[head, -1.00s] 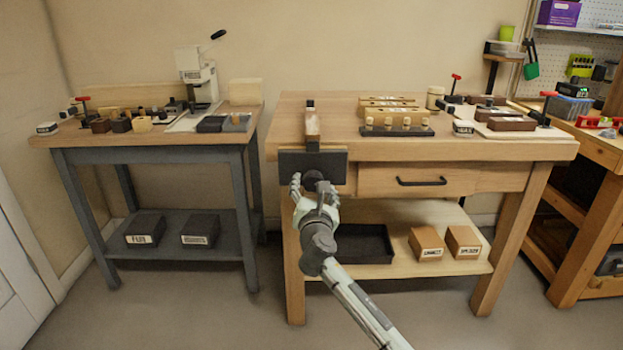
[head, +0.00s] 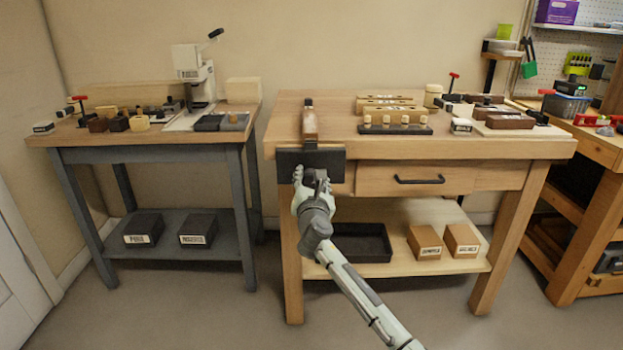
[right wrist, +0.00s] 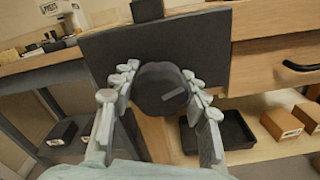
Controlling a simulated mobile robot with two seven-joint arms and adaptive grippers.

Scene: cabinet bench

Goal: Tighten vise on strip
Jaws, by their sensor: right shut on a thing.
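The vise (head: 290,161) is a dark plate on the front left of the wooden bench, with its round dark knob (right wrist: 161,90) facing me in the right wrist view. My right gripper (head: 314,182) is at the front of the vise; its fingers sit on both sides of the knob (right wrist: 160,98) and are shut on it. A brown strip (head: 309,126) with a dark end stands above the vise plate at the bench edge. Whether the plate presses on the strip cannot be told. My left gripper is not in view.
The bench top (head: 470,146) carries a dark rack (head: 395,129) of pegs to the right of the strip. A drawer handle (head: 419,180) sticks out right of the vise. A black tray (head: 362,243) lies on the shelf below. A grey table (head: 150,142) stands left.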

